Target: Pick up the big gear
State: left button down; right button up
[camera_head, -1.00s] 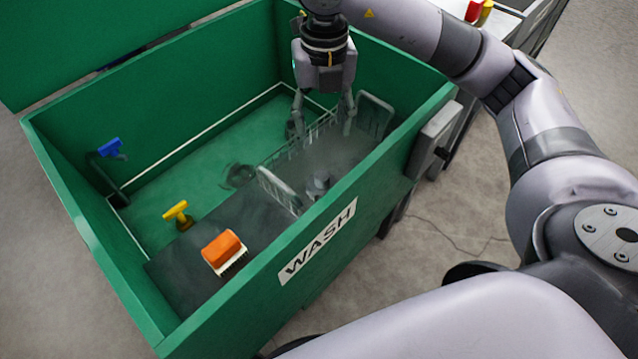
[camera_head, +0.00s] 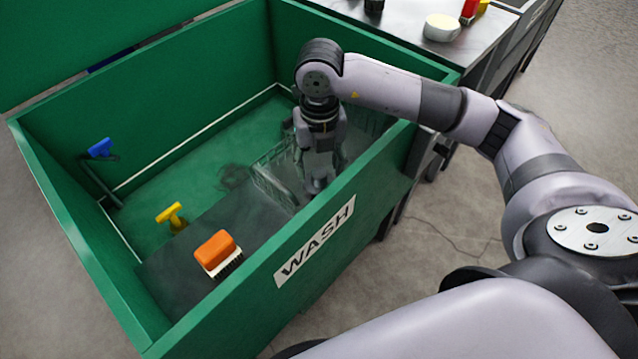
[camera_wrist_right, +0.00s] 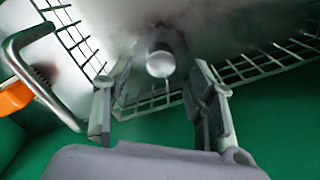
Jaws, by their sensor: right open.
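The big gear (camera_wrist_right: 172,42) is a grey toothed piece with a pale raised round hub (camera_wrist_right: 160,64), in the wire basket (camera_wrist_right: 270,62) in the right wrist view. In the head view it is mostly hidden by my right gripper. That gripper (camera_head: 319,172) points down into the basket (camera_head: 272,184) inside the green wash bin. Its fingers are open, one on each side of the hub in the right wrist view (camera_wrist_right: 162,72); I cannot tell whether they touch it. Haze blurs the gear's edge. My left gripper is out of view.
The green bin walls (camera_head: 60,205) surround the basket closely on the near side. An orange brush (camera_head: 217,250), a yellow-handled tool (camera_head: 170,214) and a blue-handled tool (camera_head: 101,149) are in the bin. A metal table (camera_head: 400,40) stands behind at the right.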

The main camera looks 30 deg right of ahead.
aim_at(319, 173)
notch_tip(319, 173, down, 3)
jog(key=shift+w+f, duration=0.1)
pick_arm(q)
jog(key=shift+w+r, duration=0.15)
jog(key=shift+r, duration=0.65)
pick_arm(e)
grip_shut()
